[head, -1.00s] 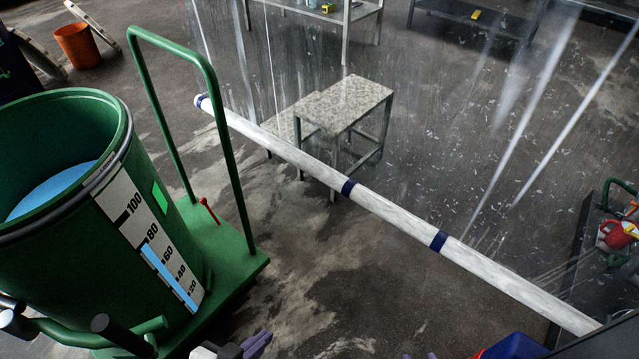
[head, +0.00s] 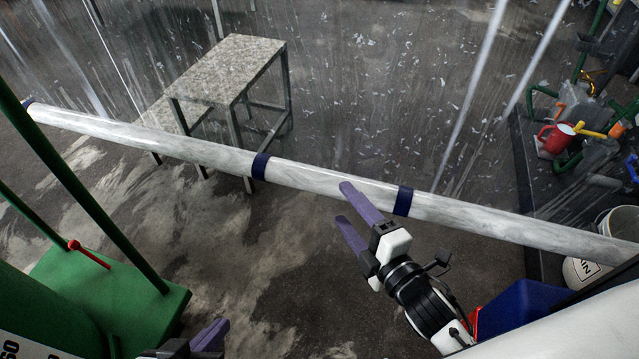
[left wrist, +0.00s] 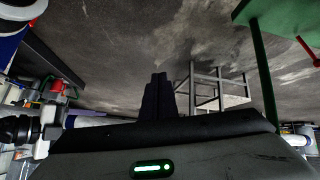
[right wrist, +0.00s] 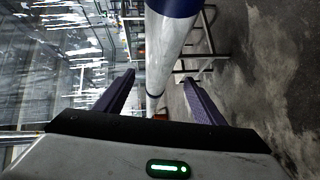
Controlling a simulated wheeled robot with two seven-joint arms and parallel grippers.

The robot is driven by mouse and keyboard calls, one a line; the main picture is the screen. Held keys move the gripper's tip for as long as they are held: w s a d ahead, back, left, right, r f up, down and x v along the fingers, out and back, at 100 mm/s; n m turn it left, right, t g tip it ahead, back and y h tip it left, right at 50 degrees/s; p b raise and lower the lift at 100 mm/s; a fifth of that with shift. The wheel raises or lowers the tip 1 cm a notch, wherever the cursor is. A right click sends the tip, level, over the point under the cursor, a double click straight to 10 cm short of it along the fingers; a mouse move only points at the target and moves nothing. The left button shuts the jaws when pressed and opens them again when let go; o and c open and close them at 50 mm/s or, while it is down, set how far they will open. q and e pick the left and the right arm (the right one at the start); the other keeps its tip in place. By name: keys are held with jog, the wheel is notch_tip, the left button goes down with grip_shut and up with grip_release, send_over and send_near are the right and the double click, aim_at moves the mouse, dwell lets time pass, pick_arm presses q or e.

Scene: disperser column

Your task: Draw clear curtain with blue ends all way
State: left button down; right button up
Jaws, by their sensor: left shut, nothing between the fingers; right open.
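The clear curtain (head: 400,80) is a see-through sheet behind a long white marbled bar (head: 330,182). The bar slopes down to the right, with blue bands at its left end (head: 28,106), mid-left (head: 260,166) and mid-right (head: 403,201). My right gripper (head: 346,205) is open; one finger overlaps the bar between the two middle bands and the other shows below it. In the right wrist view the bar (right wrist: 168,50) runs between the finger tips (right wrist: 158,80); contact cannot be told. My left gripper (head: 212,335) is at the bottom edge, shut and empty in the left wrist view (left wrist: 158,78).
A green trolley (head: 120,290) with a red lever stands at the left. A speckled-top stool (head: 228,68) stands beyond the bar. A blue box (head: 525,305), a white bucket (head: 590,265) and a red mug (head: 556,138) are at the right.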

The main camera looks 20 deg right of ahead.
aim_at(327, 185)
jog(key=b+x, duration=0.2)
jog(key=x, duration=0.7)
pick_arm(q)
jog(key=shift+w+d+f+m+h+b, duration=0.1)
jog(key=shift+d+m+h+b, duration=0.1)
jog(key=shift+d, duration=0.25)
jog(key=shift+w+d+m+h+b, duration=0.1)
jog(key=shift+d+b, duration=0.05)
jog(key=shift+d, duration=0.25)
pick_arm(e)
jog(key=shift+w+a, duration=0.1)
jog(key=shift+w, duration=0.45)
